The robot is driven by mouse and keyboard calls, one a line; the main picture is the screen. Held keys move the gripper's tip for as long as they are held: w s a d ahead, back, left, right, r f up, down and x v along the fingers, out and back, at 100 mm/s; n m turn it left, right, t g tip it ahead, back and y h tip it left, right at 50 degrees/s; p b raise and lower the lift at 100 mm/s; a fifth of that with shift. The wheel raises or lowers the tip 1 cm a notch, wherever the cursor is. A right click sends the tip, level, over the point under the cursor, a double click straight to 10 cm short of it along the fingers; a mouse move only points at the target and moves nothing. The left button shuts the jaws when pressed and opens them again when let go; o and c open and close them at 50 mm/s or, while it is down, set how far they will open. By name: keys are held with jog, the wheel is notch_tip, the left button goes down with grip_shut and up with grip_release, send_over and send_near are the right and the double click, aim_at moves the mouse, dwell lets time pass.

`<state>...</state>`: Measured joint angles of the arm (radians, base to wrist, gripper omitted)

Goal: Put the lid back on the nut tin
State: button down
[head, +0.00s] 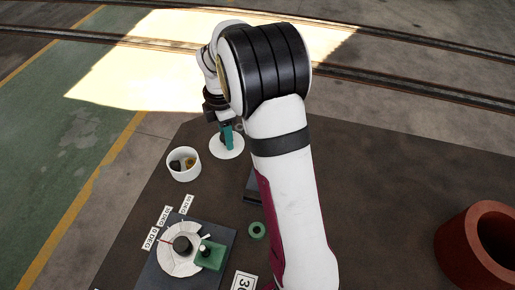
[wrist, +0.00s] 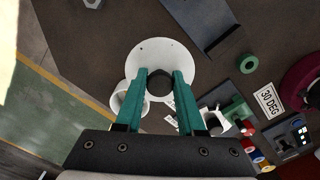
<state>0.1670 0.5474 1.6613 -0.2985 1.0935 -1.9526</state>
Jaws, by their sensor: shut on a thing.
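The lid (head: 227,151) is a flat white disc, to the right of the nut tin and apart from it in the head view. The wrist view shows the lid (wrist: 158,50) with a dark knob (wrist: 159,84) between the green fingertips. My gripper (head: 227,134) is shut on that knob; its fingers also show in the wrist view (wrist: 160,77). I cannot tell whether the lid touches the table. The nut tin (head: 184,174) is a white round cup, open at the top, with dark and brass pieces inside. In the wrist view, the tin (wrist: 124,96) is partly hidden by the left finger and the lid.
A dark plate (head: 220,268) with a white dial, angle labels and a green block (head: 211,254) lies in front of the tin. A green ring (head: 257,230) and a reddish hollow cylinder (head: 470,245) stand farther right. The brown tabletop between tin and dark plate is clear.

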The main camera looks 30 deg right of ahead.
jog(key=w+a+n, duration=0.3)
jog(key=w+a, duration=0.4)
jog(key=a, duration=0.5)
jog(key=shift+f, duration=2.95)
jog(key=shift+f, duration=0.15)
grip_release()
notch_tip(320, 180, up, 7)
grip_shut()
dwell(0.3)
dwell(0.9)
